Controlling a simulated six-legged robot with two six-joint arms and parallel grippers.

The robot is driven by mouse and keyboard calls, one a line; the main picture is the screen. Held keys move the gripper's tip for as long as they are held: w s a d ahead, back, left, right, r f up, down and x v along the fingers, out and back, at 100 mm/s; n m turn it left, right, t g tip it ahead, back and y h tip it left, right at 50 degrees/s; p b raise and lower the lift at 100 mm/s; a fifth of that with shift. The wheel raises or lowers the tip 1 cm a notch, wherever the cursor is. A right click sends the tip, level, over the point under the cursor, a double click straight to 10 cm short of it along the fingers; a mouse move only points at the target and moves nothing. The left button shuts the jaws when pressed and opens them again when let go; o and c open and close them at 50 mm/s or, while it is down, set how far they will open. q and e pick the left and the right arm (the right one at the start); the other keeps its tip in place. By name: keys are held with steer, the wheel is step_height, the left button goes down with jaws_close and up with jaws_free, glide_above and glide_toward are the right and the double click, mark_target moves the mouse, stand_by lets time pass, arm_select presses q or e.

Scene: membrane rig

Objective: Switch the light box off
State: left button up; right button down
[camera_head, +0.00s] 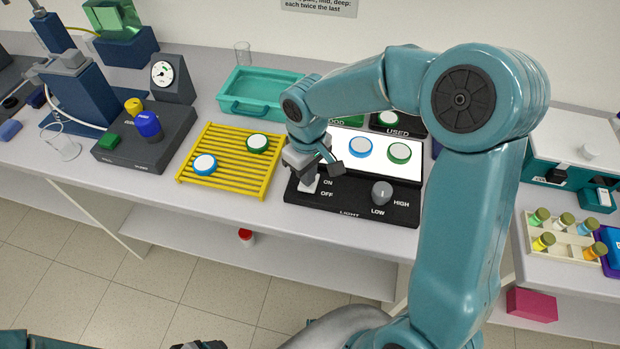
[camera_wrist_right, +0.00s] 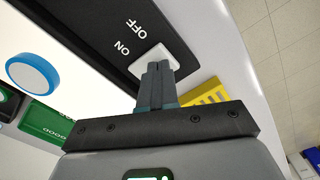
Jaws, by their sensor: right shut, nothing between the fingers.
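The light box (camera_head: 350,207) is a black unit with a bright white lit panel (camera_head: 376,147) on top. Its white switch (camera_head: 309,186) sits beside the ON and OFF labels at the left of the front panel; it also shows in the right wrist view (camera_wrist_right: 153,57). My right gripper (camera_head: 312,177) is shut and empty. In the right wrist view its fingertips (camera_wrist_right: 158,68) are at the switch and hide part of it; whether they touch I cannot tell. Which way the switch is tilted is unclear. My left gripper (camera_head: 200,345) is only partly visible at the bottom edge.
A grey knob (camera_head: 382,192) marked LOW and HIGH is right of the switch. Two white-topped discs, blue-rimmed (camera_head: 360,147) and green-rimmed (camera_head: 399,153), lie on the lit panel. A yellow rack (camera_head: 224,180) with two discs stands left. A teal tray (camera_head: 262,100) is behind it.

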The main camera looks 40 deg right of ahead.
steer(key=shift+f+b, duration=0.6)
steer(key=shift+f, duration=0.15)
steer(key=shift+s+r, duration=0.1)
steer(key=shift+r+p, duration=0.35)
steer(key=shift+p, duration=0.1)
step_height(320, 180, up, 3)
steer(key=shift+r+p, duration=0.15)
steer(key=shift+p, duration=1)
step_height(320, 180, up, 2)
steer(key=shift+r+p, duration=0.1)
steer(key=shift+p, duration=0.75)
steer(key=shift+r+p, duration=0.3)
steer(key=shift+r, duration=0.15)
steer(key=shift+f, duration=0.1)
